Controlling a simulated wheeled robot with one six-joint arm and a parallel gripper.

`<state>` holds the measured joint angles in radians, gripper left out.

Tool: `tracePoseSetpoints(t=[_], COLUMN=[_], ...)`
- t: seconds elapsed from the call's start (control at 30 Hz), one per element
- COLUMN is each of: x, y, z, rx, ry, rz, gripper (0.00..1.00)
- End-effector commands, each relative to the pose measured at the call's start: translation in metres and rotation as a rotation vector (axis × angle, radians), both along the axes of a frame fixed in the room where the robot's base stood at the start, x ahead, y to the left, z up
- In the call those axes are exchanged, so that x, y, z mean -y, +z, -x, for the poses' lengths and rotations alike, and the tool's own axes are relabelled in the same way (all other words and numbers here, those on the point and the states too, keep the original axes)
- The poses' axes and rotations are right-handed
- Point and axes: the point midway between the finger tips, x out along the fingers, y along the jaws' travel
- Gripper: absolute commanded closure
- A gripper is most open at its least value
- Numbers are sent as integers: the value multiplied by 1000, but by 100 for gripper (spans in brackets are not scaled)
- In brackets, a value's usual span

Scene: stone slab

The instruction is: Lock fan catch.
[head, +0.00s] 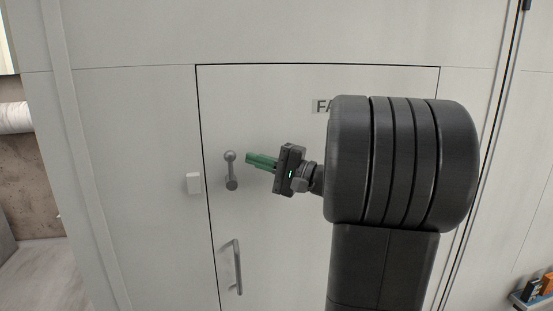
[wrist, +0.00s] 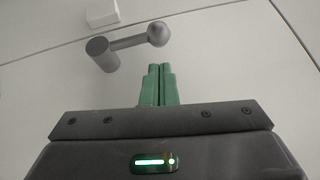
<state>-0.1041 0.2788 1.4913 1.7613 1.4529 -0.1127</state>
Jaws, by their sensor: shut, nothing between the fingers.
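The fan catch (head: 231,171) is a grey lever on a pale door panel (head: 290,240), left of my gripper in the head view. Its round pivot is at the bottom and its ball end points up. The catch also shows in the wrist view (wrist: 128,44), lying across the top with the ball at the right. A white block (head: 193,183), perhaps its keeper, sits on the frame left of the door seam. My gripper (head: 248,160) has green fingers, shut and empty, just right of the ball end. In the wrist view the fingertips (wrist: 160,68) are below the ball, apparently apart from it.
A grey vertical handle (head: 237,267) is on the door below the catch. A label starting "FA" (head: 321,106) is partly hidden by my arm. A small shelf with items (head: 535,294) is at the lower right. The panel around the catch is clear.

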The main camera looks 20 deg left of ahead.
Motion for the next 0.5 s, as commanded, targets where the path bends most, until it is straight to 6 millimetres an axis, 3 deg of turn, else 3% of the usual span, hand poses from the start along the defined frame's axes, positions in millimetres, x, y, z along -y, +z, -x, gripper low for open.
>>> tracePoseSetpoints(t=[0.2, 0.5], x=[-12, -12], y=[4, 3], z=[11, 12], rx=[0, 1], ry=[0, -1], rz=[-1, -1], gripper=[100, 100])
